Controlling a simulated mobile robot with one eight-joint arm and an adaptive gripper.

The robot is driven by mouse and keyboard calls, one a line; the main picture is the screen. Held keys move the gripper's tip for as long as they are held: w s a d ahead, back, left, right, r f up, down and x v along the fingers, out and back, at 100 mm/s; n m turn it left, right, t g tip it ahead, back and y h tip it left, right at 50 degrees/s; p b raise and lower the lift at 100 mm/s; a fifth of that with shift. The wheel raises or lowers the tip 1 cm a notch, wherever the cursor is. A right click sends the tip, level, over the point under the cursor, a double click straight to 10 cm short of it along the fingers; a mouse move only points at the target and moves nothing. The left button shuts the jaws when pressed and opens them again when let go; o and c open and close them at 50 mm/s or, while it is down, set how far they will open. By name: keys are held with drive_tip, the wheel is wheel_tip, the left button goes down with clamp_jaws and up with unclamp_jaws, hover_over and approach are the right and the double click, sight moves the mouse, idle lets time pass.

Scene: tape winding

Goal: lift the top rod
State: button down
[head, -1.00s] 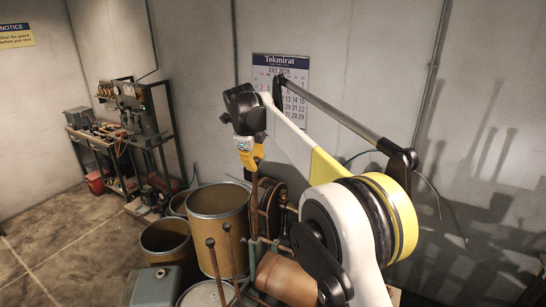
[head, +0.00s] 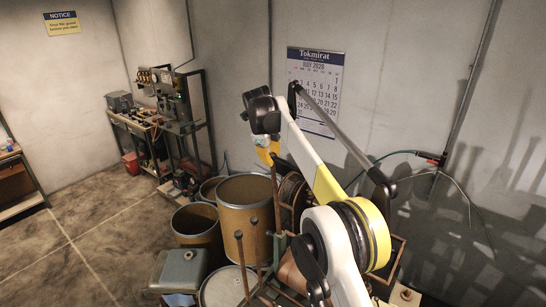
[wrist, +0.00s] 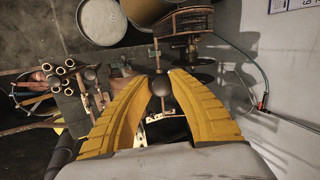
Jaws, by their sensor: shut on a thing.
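My gripper (wrist: 160,82) has two ribbed yellow fingers, closed in on a dark ball-shaped knob, which I take to be the end of the top rod (wrist: 160,87). The knob sits between the fingertips in the wrist view. In the head view my gripper (head: 268,152) shows as a small yellow patch below the dark wrist, and a thin brown rod (head: 275,195) runs down below it. Two more knobbed rods (head: 239,250) (head: 254,240) stand to the left. How far the rod is raised cannot be told.
Brown drums (head: 245,212) stand beside the rods, and a grey metal box (head: 180,270) is at the front left. A wound reel (head: 292,190) is just behind the gripper. A calendar (head: 316,90) hangs on the back wall. Floor at the left is clear.

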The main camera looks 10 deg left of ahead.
drive_tip(key=c, duration=1.1)
unclamp_jaws()
drive_tip(key=shift+a+r, duration=0.1)
drive_tip(key=shift+a, duration=0.2)
drive_tip(key=shift+c, duration=0.2)
drive_tip(key=shift+w+a, duration=0.15)
drive_tip(key=shift+a, duration=0.1)
drive_tip(key=shift+d, duration=0.25)
drive_tip(key=shift+s+r, duration=0.2)
drive_tip(key=shift+r, duration=0.15)
drive_tip(key=v, duration=1.1)
drive_tip(key=shift+a, duration=0.2)
drive_tip(key=shift+d, duration=0.1)
